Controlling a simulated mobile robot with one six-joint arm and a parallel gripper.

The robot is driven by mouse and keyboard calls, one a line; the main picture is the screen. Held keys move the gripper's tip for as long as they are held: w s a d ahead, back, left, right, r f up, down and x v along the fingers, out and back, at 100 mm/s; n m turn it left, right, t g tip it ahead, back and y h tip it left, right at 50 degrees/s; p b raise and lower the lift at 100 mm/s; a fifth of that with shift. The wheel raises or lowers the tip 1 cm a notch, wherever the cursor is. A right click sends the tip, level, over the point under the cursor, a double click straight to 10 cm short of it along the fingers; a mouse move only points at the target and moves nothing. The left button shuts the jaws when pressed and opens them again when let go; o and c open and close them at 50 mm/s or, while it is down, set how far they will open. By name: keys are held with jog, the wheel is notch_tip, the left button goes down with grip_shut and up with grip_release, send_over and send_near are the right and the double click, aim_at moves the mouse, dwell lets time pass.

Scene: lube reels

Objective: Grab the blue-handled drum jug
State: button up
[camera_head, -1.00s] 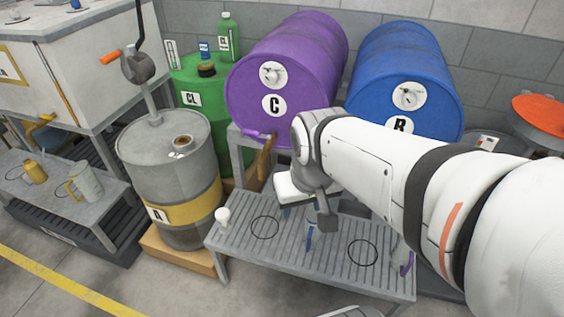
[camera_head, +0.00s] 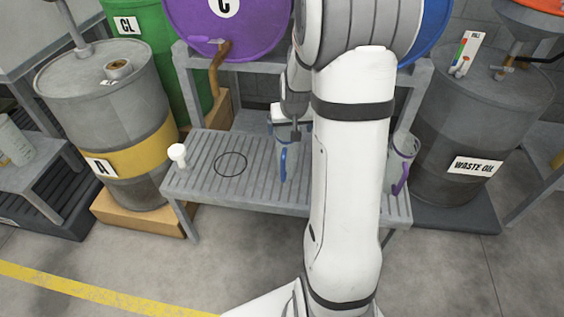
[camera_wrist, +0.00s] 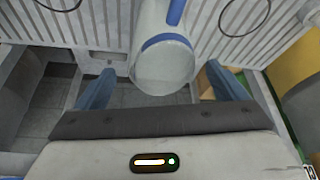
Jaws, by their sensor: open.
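The blue-handled drum jug stands on the slatted stand (camera_head: 205,175); its blue handle (camera_head: 283,165) faces the front, and part of the jug is hidden by my arm. In the wrist view the grey translucent jug (camera_wrist: 165,62) shows a blue band around its rim and the blue handle at the top. My gripper (camera_wrist: 163,84) is open, with one blue-grey finger on each side of the jug. Gaps show between the jug and both fingers.
A purple-handled jug (camera_head: 401,165) stands on the right of the stand. A small white object (camera_head: 177,154) is at the left end. The purple drum (camera_head: 235,30) lies above and behind. The waste oil drum (camera_head: 470,130) is at right, the yellow-banded drum (camera_head: 115,125) at left.

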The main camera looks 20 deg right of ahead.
aim_at(287, 138)
jog(key=b+x, duration=0.2)
jog(key=x, duration=0.6)
jog(key=shift+w+a+b, duration=0.15)
jog(key=shift+w+b, duration=0.05)
jog(key=shift+b, duration=0.1)
jog(key=c, duration=1.4)
